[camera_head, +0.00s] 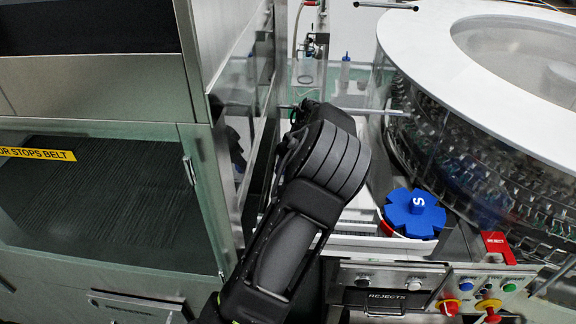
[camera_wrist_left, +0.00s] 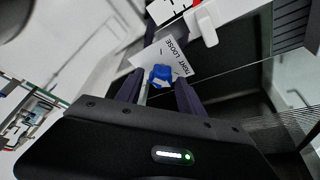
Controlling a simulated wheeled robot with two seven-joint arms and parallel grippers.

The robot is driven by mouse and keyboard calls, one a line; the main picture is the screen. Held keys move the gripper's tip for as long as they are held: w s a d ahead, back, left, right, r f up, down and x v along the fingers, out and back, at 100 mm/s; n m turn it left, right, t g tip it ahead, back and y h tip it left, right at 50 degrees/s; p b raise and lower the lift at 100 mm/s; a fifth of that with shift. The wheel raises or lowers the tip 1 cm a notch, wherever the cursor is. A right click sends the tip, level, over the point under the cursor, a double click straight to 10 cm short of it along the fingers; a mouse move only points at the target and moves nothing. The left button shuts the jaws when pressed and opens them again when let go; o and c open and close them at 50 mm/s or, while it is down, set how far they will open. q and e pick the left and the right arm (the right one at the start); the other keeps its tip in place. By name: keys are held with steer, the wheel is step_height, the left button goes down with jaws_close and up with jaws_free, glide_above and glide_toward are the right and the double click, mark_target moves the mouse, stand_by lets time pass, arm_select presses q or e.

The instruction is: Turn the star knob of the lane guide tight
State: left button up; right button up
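The small blue star knob (camera_wrist_left: 162,75) shows in the left wrist view, in front of a white label (camera_wrist_left: 170,58) reading TIGHT and LOOSE. My left gripper (camera_wrist_left: 160,82) has its two dark fingers apart, one on each side of the knob. A gap shows between the left finger and the knob, so the fingers do not look closed on it. In the head view my left arm reaches up the middle, and its dark wrist hides the fingers and the knob. My right gripper is in neither view.
A larger blue star wheel (camera_head: 413,212) marked S lies right of my arm. The round glass-walled washer (camera_head: 470,130) fills the right. A glass-panelled cabinet (camera_head: 100,200) stands close on the left. A control panel with buttons (camera_head: 490,290) is at lower right.

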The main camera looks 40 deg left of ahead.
arm_select(q)
steer(key=shift+o, duration=0.5)
steer(key=b+v, duration=0.1)
steer(key=v, duration=0.6)
steer(key=shift+d+r, duration=0.2)
steer(key=shift+r, duration=0.15)
